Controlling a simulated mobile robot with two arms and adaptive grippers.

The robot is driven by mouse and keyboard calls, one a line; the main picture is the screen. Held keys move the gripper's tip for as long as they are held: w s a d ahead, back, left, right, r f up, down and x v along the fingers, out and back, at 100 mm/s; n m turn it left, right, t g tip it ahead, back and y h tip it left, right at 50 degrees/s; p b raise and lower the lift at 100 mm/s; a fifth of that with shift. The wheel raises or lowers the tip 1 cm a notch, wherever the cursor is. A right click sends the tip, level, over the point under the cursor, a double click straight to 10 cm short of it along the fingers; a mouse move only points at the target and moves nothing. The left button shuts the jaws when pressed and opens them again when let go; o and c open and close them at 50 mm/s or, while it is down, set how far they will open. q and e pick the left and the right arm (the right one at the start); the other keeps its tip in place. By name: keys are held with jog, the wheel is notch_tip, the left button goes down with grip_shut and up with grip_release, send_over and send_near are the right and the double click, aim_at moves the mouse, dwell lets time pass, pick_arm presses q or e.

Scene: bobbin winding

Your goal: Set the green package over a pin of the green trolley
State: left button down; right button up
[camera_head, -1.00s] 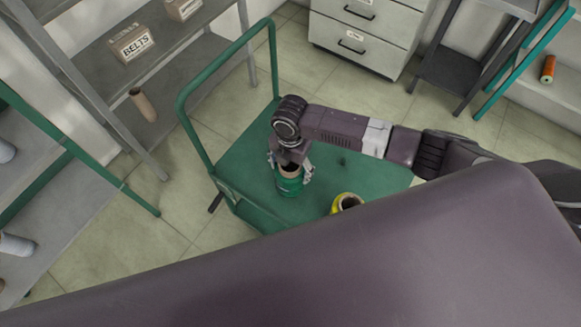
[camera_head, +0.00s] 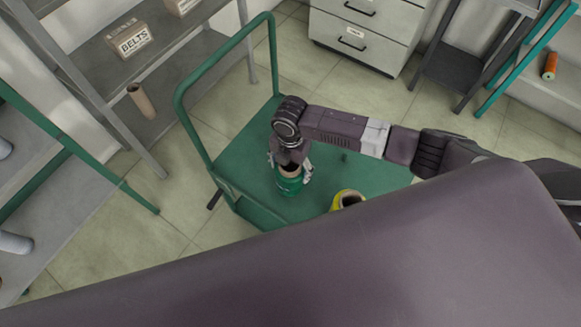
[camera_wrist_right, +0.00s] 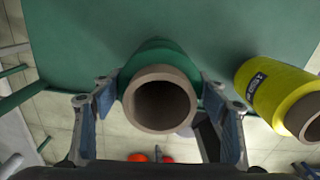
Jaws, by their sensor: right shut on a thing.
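The green package (camera_head: 289,186) is a green spool on a brown tube, upright at the front left of the green trolley (camera_head: 245,160). My right gripper (camera_head: 290,174) is shut on it from above, with a finger on each side. In the right wrist view the package (camera_wrist_right: 158,55) shows its open brown tube end between the two fingers of the gripper (camera_wrist_right: 160,100). A small pin (camera_head: 345,156) shows on the trolley deck behind my right arm. Whether a pin is under the package is hidden. My left gripper is not in view.
A yellow package (camera_head: 347,199) stands on the trolley right of the green one; it also shows in the right wrist view (camera_wrist_right: 275,92). The trolley's handle (camera_head: 225,60) rises at the left. Shelves (camera_head: 150,70) and drawers (camera_head: 365,30) stand behind.

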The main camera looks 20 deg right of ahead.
jog(key=o, duration=1.5)
jog(key=shift+r, duration=0.1)
notch_tip(320, 180, up, 12)
jog(key=shift+f, duration=0.1)
